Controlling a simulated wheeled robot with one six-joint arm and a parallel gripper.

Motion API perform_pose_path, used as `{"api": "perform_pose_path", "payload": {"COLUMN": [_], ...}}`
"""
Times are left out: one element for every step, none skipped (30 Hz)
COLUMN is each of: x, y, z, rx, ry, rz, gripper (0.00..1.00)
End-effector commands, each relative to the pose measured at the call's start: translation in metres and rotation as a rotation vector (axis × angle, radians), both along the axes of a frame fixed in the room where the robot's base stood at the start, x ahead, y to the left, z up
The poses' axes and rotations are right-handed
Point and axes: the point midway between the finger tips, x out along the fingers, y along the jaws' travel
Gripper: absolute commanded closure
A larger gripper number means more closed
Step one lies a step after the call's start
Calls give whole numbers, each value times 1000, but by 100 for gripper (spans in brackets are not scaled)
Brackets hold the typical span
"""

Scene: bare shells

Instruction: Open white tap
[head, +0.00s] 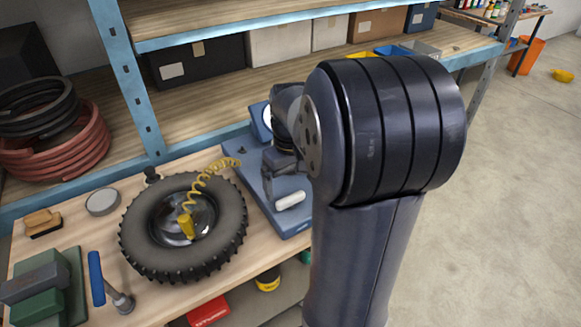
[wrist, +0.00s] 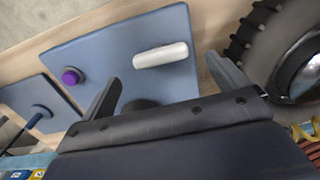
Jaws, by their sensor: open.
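The white tap is a rounded white bar (wrist: 160,55) on a slate-blue panel (wrist: 95,45) in the wrist view. In the head view the white tap (head: 290,201) lies on the same panel (head: 295,225), on the bench right of the tyre. My gripper (wrist: 163,68) is open, its two fingers spread, with the bar showing between and beyond the fingertips. No contact with the bar shows. In the head view my gripper (head: 283,170) is over the panel, partly hidden by my own arm.
A purple knob (wrist: 71,76) sits on the panel. A second blue panel (wrist: 35,95) adjoins it. A tyre (head: 135,215) with a yellow coiled hose (head: 205,180) lies left of the panel. A shelf (head: 215,100) with boxes rises behind. Open floor (head: 500,230) lies to the right.

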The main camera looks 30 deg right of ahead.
Motion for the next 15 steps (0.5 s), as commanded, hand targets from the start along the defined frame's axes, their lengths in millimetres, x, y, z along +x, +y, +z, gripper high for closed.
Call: {"api": "perform_pose_path", "payload": {"x": [1,1,1,1,0,1,0,1,1,0,0,0,0,0,0], "y": [0,0,0,0,0,0,0,0,0,0,0,0,0,0,0], "z": [11,17,25,30,35,41,45,49,53,55,57,59,60,60,61], "rx": [-2,-2,-2,-2,-2,-2,-1,-1,-1,-1,-1,-1,0,0,0], "ry": [-6,-5,-6,-5,-5,-4,-3,-3,-3,-1,-1,-1,-1,-1,-1], "rz": [0,0,0,0,0,0,0,0,0,0,0,0,0,0,1], "gripper": [5,5,5,5,5,5,5,5,5,5,5,5,5,5,5]}}
